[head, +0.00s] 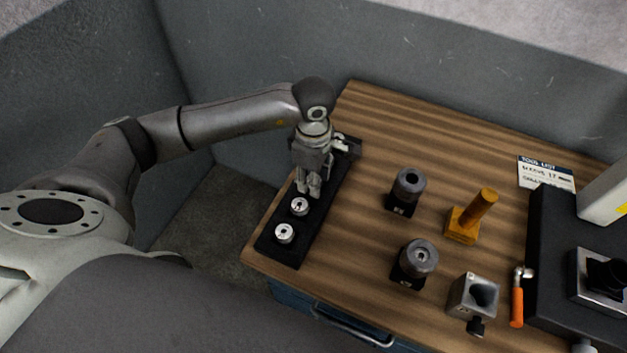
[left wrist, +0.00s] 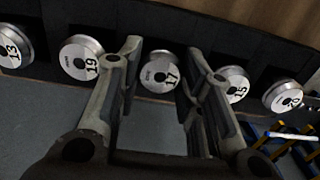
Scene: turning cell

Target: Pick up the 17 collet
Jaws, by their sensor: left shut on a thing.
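The 17 collet (left wrist: 160,73) is a silver disc marked 17 in the black rack's row in the left wrist view. My left gripper (left wrist: 163,52) is shut on it, with one finger on each side. In the head view my left gripper (head: 309,190) points down over the black rack (head: 292,257) and hides this collet. My right gripper is not in view.
A 13 collet (left wrist: 14,46) and another with an unclear number (left wrist: 283,96) end the row. On the wooden table stand two dark holders (head: 409,183) (head: 419,256), a yellow post (head: 478,210), a grey bored block (head: 474,296) and an orange-handled tool (head: 517,307).

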